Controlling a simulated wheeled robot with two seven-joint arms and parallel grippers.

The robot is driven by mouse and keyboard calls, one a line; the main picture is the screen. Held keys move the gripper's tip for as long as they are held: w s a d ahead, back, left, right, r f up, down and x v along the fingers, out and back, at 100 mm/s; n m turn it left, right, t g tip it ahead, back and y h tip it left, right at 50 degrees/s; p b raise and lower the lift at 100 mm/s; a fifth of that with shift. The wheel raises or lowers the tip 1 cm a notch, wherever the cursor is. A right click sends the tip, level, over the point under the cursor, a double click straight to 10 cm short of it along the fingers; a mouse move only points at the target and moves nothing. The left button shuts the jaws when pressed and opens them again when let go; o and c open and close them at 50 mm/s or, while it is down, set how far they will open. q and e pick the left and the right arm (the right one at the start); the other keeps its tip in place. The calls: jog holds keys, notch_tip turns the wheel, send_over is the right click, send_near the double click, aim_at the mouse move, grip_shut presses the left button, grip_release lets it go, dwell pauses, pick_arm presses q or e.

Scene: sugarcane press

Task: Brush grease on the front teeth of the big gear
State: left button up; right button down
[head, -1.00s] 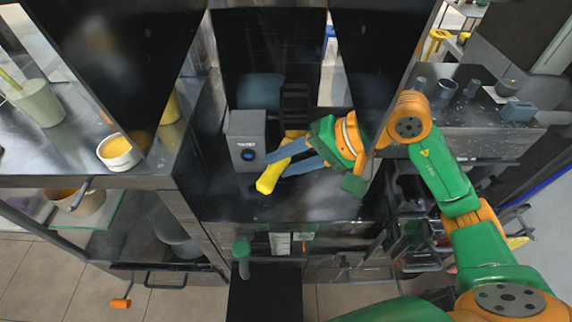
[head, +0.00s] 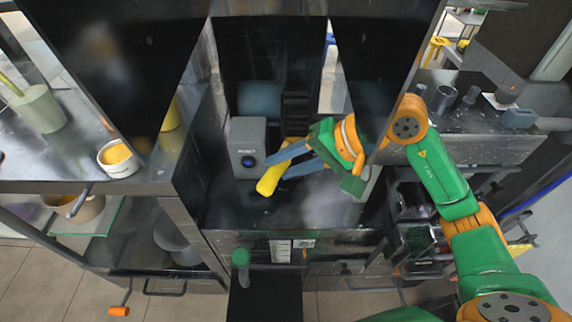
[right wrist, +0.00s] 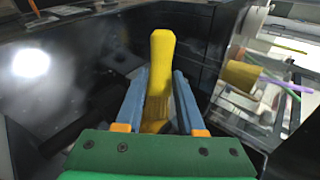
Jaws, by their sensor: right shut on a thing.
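A dark, ridged wheel (head: 296,108), which looks like the big gear, stands at the back of the black press bay. It is dim and its teeth are hard to make out. My right gripper (head: 272,165) is in front of and below it, beside the grey control box. It is shut on a yellow handle (head: 270,181), probably the brush; no bristles can be made out. In the right wrist view the yellow handle (right wrist: 161,55) stands between the two blue fingers of the gripper (right wrist: 160,85). My left gripper is not in view.
The grey control box (head: 248,147) with a blue button stands just left of the gripper. A white pot (head: 117,158) with orange-yellow contents stands on the left counter near a grey-green cup (head: 38,108). The bay floor (head: 300,212) in front is clear.

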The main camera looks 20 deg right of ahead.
aim_at(268, 195)
jog(key=shift+w+d, duration=0.1)
jog(key=shift+w, duration=0.25)
jog(key=shift+s+d+r+b, duration=0.1)
jog(key=shift+d+b, duration=0.35)
jog(key=shift+b, duration=0.8)
jog(key=shift+a, duration=0.5)
jog(key=s+b, duration=0.1)
jog(key=s, duration=0.1)
jog(key=s+a+b, duration=0.1)
jog(key=s, duration=0.2)
jog(key=shift+a, duration=0.2)
jog(key=shift+s+a, duration=0.1)
jog(key=shift+s, duration=0.15)
